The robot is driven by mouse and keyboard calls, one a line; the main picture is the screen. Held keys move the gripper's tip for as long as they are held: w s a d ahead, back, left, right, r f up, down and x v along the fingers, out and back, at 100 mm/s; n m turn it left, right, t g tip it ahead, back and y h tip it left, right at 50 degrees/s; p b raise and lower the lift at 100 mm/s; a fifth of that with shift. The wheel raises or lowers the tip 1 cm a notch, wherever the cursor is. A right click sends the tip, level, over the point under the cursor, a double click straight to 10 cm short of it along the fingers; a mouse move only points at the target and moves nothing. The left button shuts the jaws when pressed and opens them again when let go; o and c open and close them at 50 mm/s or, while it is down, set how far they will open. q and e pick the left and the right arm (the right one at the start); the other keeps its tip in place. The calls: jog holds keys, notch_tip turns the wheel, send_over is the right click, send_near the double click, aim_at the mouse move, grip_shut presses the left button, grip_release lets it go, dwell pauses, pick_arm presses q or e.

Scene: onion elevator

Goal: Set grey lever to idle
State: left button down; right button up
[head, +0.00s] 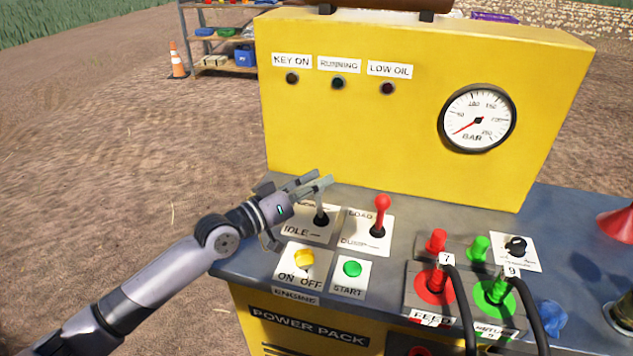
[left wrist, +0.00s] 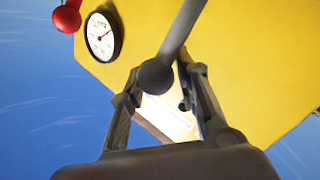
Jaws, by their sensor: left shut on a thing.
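The grey lever (head: 320,208) stands on a white plate marked IDLE on the grey panel top, left of the red lever. Its shaft comes up from a black base, and its top is partly hidden by my fingers. My left gripper (head: 320,184) comes in from the left and is shut on the upper part of the lever. In the left wrist view, the grey lever (left wrist: 180,35) shows as a grey rod with a dark round end between the two fingers (left wrist: 160,85). The IDLE word is near the lever's left side; the plate's upper marking is covered by my gripper.
The red lever (head: 381,205) stands close to the right. The yellow switch (head: 304,260) and green START button (head: 352,269) lie in front. Red and green hose couplings (head: 436,283) are further right. The yellow box with the gauge (head: 477,119) rises behind.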

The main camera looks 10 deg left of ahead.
pick_arm(q)
jog(key=shift+s+d+f, duration=0.3)
jog(key=shift+d+f, duration=0.05)
jog(key=shift+f, duration=0.35)
jog(key=c, duration=1.7)
grip_release()
jog(key=o, duration=0.4)
jog(key=shift+s+a+r, duration=0.1)
jog(key=shift+s, duration=0.1)
jog(key=shift+a+r, duration=0.1)
pick_arm(e)
jog(key=shift+d, duration=0.1)
pick_arm(q)
jog(key=shift+v, duration=6)
pick_arm(e)
jog(key=shift+a, duration=0.2)
pick_arm(q)
jog(key=shift+a+r, duration=0.1)
jog(key=shift+r, duration=0.05)
pick_arm(e)
jog(key=shift+a, duration=0.1)
